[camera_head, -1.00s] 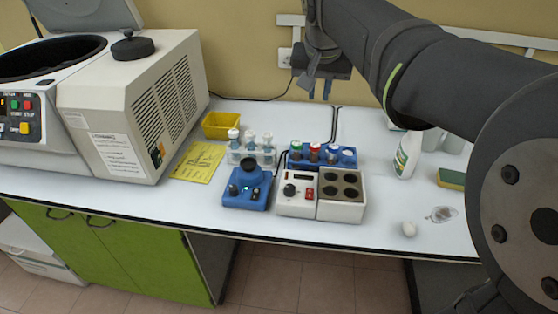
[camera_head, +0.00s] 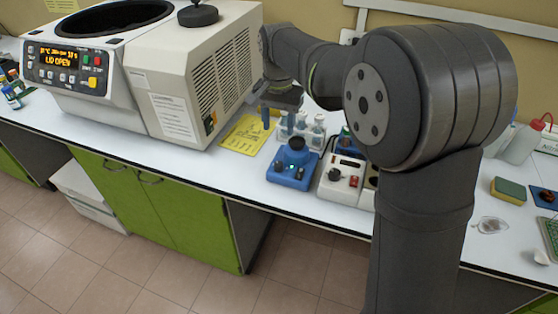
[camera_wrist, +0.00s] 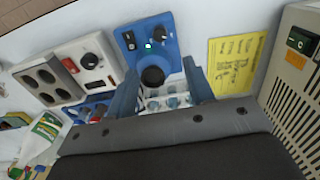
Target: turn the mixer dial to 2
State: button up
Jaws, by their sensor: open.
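The blue mixer (camera_head: 289,181) stands on the white bench, with a round black cup (camera_head: 296,144) on top. In the wrist view the mixer (camera_wrist: 172,58) shows its black dial (camera_wrist: 160,33), a small green light and a black switch on its front face. The dial's number marks are too small to read. My gripper (camera_head: 279,121) is open and empty, above and behind the mixer near the tube rack. In the wrist view its fingers (camera_wrist: 159,66) straddle the region of the black cup (camera_wrist: 153,76), apart from the dial.
A rack of capped tubes (camera_head: 300,126) stands behind the mixer. A white block heater (camera_head: 341,186) with a black knob is to its right. A yellow note (camera_head: 246,137) lies to the left, beside the large centrifuge (camera_head: 185,85). My arm covers the bench right of the heater.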

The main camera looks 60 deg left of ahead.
aim_at(279, 163)
notch_tip(279, 163, down, 14)
jog(key=shift+r, duration=0.15)
jog(key=shift+c, duration=0.2)
jog(key=c, duration=0.9)
